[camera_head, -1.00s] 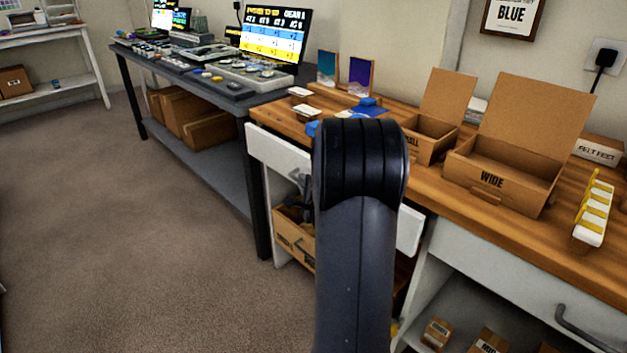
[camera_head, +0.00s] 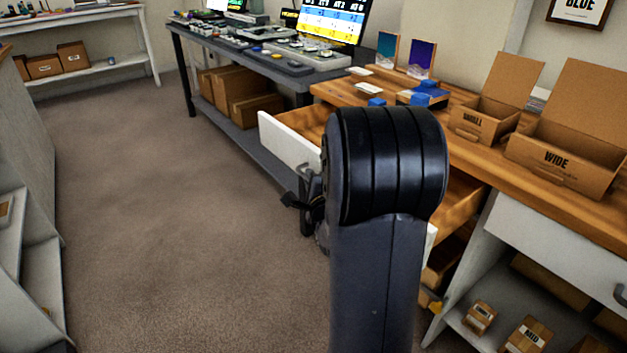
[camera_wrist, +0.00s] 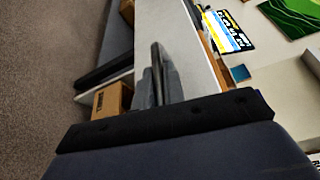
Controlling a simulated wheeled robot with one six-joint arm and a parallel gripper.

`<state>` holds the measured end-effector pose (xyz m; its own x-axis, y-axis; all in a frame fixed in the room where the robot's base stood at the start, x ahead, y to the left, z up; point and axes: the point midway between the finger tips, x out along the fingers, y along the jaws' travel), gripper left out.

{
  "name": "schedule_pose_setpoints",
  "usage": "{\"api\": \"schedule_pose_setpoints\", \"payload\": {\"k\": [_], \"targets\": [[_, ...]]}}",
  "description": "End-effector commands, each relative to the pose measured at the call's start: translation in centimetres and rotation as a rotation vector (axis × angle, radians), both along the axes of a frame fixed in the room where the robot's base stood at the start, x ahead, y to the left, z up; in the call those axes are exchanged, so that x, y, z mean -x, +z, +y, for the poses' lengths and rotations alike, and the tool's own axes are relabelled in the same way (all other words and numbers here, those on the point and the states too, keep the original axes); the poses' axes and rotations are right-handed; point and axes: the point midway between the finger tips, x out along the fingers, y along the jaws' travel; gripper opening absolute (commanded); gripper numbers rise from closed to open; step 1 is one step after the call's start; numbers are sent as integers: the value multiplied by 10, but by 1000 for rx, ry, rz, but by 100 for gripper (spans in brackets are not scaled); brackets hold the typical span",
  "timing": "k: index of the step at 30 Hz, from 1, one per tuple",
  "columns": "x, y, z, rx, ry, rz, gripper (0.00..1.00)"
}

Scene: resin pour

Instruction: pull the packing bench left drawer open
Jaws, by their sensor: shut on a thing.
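The packing bench (camera_head: 590,217) has a wooden top and white drawer fronts. Its left drawer (camera_head: 283,141) stands open, its white front well out from the bench and its wooden inside showing on both sides of my arm. My gripper (camera_head: 308,190) is at the front of this drawer, partly hidden behind my arm. In the wrist view my gripper (camera_wrist: 158,88) is shut on the dark drawer handle (camera_wrist: 155,56), against the pale drawer front (camera_wrist: 180,40). The exact grip on the handle is partly hidden.
Open cartons, one marked WIDE (camera_head: 563,158) and a smaller one (camera_head: 483,122), stand on the bench top. Small boxes (camera_head: 528,336) lie on the shelf below. A dark table (camera_head: 290,82) stands beyond. Carpet (camera_head: 170,200) to the left is clear.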

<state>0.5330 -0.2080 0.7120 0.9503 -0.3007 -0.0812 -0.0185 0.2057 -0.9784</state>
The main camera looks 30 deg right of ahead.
Motion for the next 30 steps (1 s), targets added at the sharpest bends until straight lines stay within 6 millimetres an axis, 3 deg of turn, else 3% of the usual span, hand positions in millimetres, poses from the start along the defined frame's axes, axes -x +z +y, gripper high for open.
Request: {"api": "schedule_pose_setpoints", "payload": {"k": [11, 12, 19, 30], "targets": [[1, -1, 1, -2, 0, 4, 0], [1, -1, 1, -2, 0, 4, 13], [0, -1, 0, -2, -1, 2, 32], [8, 2, 3, 0, -1, 1, 33]]}}
